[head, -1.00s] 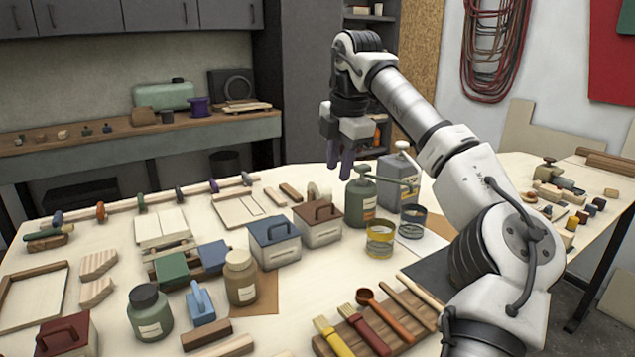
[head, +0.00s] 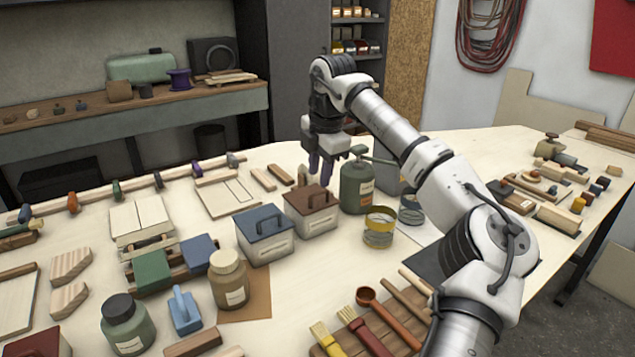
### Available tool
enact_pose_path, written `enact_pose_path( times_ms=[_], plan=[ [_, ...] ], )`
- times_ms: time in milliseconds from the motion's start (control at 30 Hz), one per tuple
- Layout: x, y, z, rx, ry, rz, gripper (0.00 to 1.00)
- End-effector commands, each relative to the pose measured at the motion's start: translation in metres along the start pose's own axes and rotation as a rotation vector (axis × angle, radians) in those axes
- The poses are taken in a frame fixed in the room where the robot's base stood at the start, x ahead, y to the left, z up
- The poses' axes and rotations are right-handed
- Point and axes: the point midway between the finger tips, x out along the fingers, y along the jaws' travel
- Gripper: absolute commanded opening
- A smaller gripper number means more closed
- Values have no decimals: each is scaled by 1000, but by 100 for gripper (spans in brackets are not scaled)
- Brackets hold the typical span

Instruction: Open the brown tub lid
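The brown tub lid (head: 313,199) sits on a white box-shaped tub (head: 317,223) near the middle of the table, with a raised handle on top. The lid appears closed on the tub. My gripper (head: 320,176) points down just above and behind the lid's handle. Its two dark fingers show close together, and I cannot tell how far apart they are or whether they touch the handle. Nothing is seen held in them.
A blue-lidded tub (head: 265,240) stands close on the left. A green pump bottle (head: 356,185), a grey can (head: 388,178) and a yellow-rimmed tin (head: 379,226) stand close on the right. A tan-lidded jar (head: 228,280) is nearer the front.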

Motion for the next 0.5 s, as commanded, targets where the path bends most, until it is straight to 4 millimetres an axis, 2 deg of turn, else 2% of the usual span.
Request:
enact_pose_path(
  times_ms=[200,500],
  plan=[
    [32,0,0,0,1,-1,31],
    [45,0,0,0,-1,1,31]
  ],
)
